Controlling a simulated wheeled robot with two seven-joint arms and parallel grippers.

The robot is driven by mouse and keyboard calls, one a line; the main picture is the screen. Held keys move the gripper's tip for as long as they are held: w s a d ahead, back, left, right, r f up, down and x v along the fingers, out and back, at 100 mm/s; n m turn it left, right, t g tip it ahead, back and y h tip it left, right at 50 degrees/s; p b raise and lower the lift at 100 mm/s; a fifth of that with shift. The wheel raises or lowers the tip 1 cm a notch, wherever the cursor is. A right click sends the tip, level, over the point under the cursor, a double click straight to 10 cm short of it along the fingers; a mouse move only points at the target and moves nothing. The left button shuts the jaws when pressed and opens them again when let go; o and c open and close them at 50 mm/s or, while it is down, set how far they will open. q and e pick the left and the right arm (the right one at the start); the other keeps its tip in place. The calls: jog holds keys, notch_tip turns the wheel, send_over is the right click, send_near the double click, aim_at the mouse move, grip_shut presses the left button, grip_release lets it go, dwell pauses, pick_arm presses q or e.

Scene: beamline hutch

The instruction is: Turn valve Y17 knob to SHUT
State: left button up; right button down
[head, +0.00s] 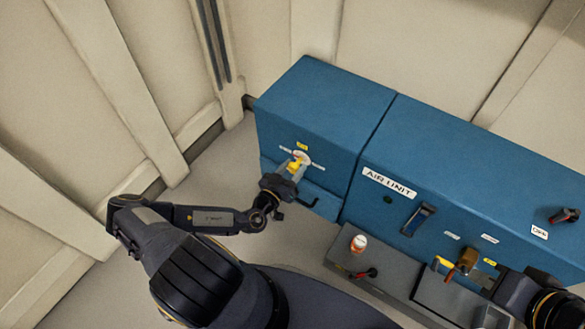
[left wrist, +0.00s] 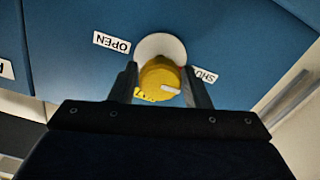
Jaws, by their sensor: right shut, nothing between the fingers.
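The yellow round valve knob (left wrist: 158,77) sits on a white disc on the blue box front, with an OPEN label (left wrist: 111,42) to its left and a SHUT label (left wrist: 204,76) to its right in the left wrist view. Its white pointer mark lies nearly level, on the SHUT side. My left gripper (left wrist: 161,84) has one finger on each side of the knob, very close; whether they press on it is unclear. The head view shows the knob (head: 294,166) at my left gripper (head: 287,180). My right gripper (head: 494,281) is shut and empty at the lower right.
The blue AIR UNIT box (head: 470,165) stands right of the valve's box. Brown (head: 467,261) and yellow (head: 443,263) handles are near my right gripper. A grey bench (head: 385,283) in front carries a white-and-orange container (head: 358,243). Wall panels (head: 80,110) stand behind and left.

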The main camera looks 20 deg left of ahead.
pick_arm(q)
jog(key=shift+o, duration=1.4)
jog(key=shift+s, duration=0.1)
jog(key=s+a+p, duration=0.1)
jog(key=s, duration=0.6)
jog(key=shift+s, duration=0.25)
jog(key=shift+r, duration=0.1)
